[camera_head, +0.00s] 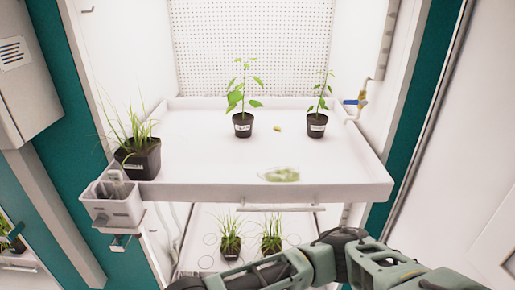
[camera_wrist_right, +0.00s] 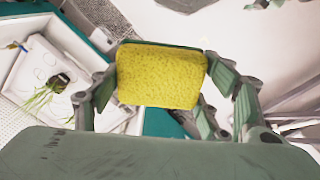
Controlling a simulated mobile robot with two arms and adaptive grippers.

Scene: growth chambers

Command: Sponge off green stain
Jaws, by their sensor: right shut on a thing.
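The green stain (camera_head: 281,174) is a pale green smear near the front edge of the white tray shelf (camera_head: 200,170), right of its middle. In the right wrist view, my right gripper (camera_wrist_right: 162,85) is shut on a yellow sponge (camera_wrist_right: 160,76) with a green backing along one edge. In the head view my right arm crosses the bottom right, below and in front of the shelf; its gripper and the sponge are not visible there. My left gripper is in neither view.
Two potted seedlings (camera_head: 243,124) (camera_head: 317,124) stand at the back of the shelf, with a small yellowish bit (camera_head: 277,128) between them. A grass pot (camera_head: 139,160) stands at the left front corner, above a side caddy (camera_head: 112,208). Lower-shelf grass pots (camera_head: 230,244) sit beneath. The shelf's middle is clear.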

